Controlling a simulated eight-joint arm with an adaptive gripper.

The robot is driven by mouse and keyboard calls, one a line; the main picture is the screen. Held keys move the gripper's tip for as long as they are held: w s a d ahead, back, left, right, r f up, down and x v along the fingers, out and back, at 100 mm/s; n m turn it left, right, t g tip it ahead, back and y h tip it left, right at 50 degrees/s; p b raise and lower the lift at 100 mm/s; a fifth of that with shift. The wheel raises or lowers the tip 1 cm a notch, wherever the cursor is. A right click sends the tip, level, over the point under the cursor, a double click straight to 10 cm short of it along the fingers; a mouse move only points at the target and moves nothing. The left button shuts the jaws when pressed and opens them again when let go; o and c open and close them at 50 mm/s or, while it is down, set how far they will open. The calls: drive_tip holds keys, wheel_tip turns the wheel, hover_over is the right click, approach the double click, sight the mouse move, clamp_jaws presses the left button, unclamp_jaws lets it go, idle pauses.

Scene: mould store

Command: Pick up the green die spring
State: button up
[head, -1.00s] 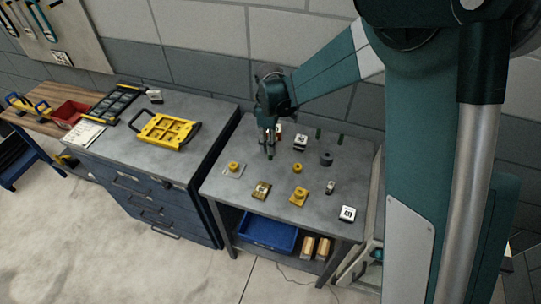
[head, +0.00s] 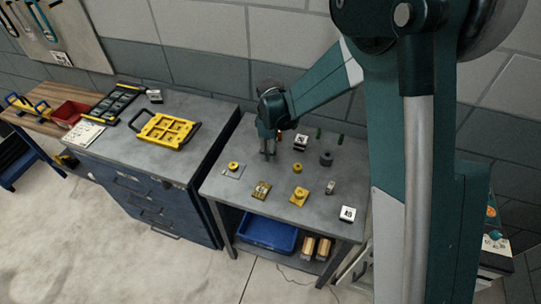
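My gripper (head: 268,154) points down over the back left part of the grey metal table (head: 215,188). Its fingers are small in the head view, and I cannot tell whether they are open or shut, or whether anything is between them. Two small dark green upright pieces stand near the back edge of the table, a left one (head: 318,133) and a right one (head: 340,139). They are too small to tell whether either is the green die spring. Both are to the right of my gripper and apart from it. The surface right behind my gripper is hidden.
Around the table stand a yellow knob on a plate (head: 233,166), a brass block (head: 261,190), a yellow flanged part (head: 299,196), a dark cylinder (head: 326,159), a small metal part (head: 330,187) and white labelled blocks (head: 300,142) (head: 348,214). A blue-drawered cabinet (head: 150,205) adjoins left.

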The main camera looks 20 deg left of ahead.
drive_tip(key=shift+c, duration=0.7)
clamp_jaws()
drive_tip(key=shift+r, duration=0.1)
drive_tip(key=shift+r, duration=4.9)
